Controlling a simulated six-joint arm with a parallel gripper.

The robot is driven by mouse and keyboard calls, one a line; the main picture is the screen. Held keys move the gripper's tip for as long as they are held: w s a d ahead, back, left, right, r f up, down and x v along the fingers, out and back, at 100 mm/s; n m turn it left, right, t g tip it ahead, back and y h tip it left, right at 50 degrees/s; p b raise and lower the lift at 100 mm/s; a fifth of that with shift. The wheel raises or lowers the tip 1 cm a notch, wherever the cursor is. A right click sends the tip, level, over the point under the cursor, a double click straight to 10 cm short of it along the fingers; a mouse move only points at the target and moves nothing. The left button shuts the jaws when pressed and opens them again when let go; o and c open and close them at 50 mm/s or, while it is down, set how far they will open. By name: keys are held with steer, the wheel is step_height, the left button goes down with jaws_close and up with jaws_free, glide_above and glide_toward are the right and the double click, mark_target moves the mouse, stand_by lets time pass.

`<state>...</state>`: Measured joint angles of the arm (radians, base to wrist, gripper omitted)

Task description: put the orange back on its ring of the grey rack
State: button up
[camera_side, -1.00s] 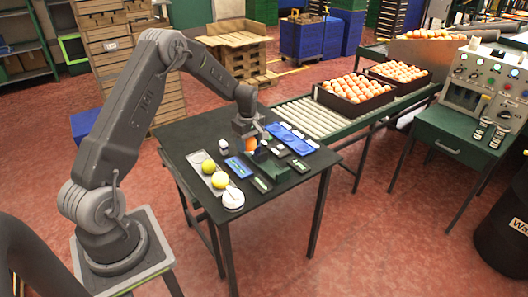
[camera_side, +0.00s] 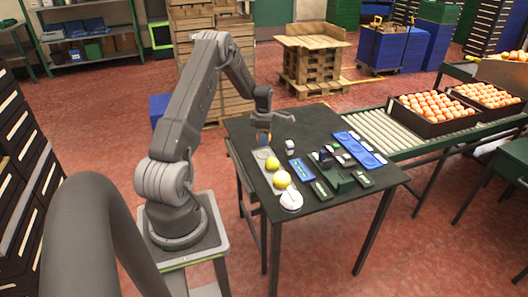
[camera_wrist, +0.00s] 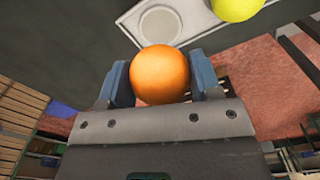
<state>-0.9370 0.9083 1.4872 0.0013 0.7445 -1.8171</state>
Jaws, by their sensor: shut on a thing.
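My gripper (camera_side: 263,134) is shut on the orange (camera_wrist: 160,74), which sits between the two blue-grey fingers in the wrist view. In the side view the orange is small and mostly hidden by the fingers. The grey rack (camera_side: 259,154) is a narrow light strip on the left of the black table. My gripper is over or close to its far end; the exact height is hard to tell.
Right of the rack are a blue tray (camera_side: 301,174), a small white-topped item (camera_side: 290,146), dark green blocks (camera_side: 338,178) and a long blue tray (camera_side: 358,149).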

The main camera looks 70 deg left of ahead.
mark_target(264, 155)
steer(key=shift+f, duration=3)
steer(key=shift+f, duration=0.15)
steer(key=o, duration=1)
